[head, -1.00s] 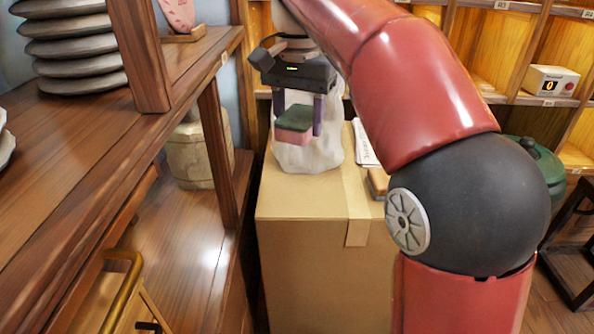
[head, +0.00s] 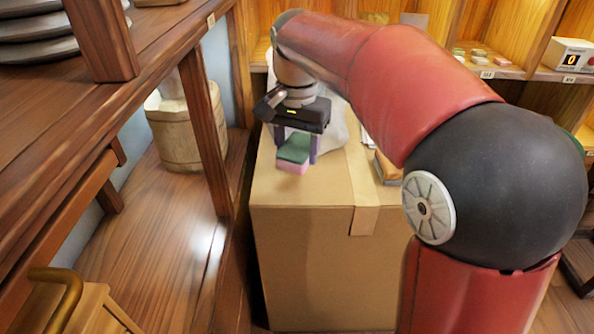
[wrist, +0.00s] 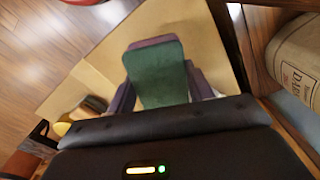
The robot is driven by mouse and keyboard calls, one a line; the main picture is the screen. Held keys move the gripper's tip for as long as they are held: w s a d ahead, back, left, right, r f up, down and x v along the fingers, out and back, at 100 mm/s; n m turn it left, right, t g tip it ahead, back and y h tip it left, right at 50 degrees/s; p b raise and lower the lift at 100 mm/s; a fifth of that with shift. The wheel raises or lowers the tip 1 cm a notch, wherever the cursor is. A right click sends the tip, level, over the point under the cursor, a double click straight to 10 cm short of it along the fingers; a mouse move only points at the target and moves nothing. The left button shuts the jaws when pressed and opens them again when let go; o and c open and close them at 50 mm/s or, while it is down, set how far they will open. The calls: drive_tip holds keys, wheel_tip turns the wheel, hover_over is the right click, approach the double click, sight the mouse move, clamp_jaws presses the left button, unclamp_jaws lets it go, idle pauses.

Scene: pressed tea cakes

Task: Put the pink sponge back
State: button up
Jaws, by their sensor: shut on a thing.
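The pink sponge (head: 292,167) has a green top layer and a pink underside. My gripper (head: 296,150) is shut on it, with a purple finger on each side, and holds it over the top of a cardboard box. In the wrist view the sponge (wrist: 158,75) shows its green face between the fingers, with a pinkish edge at its far end. A whitish, lumpy thing (head: 333,128) stands on the box behind the gripper and is partly hidden by it.
The cardboard box (head: 300,225) stands on the floor. A wooden shelf (head: 110,110) with stacked grey discs (head: 40,50) is at left, a wooden barrel (head: 175,135) below it. Brown blocks (head: 386,168) lie on the box beside my arm. Wooden cubbies (head: 480,35) line the back.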

sight(297, 180)
drive_tip(key=shift+f+b, duration=0.35)
drive_tip(key=shift+f, duration=2.15)
drive_tip(key=shift+f, duration=0.1)
drive_tip(key=o, duration=1)
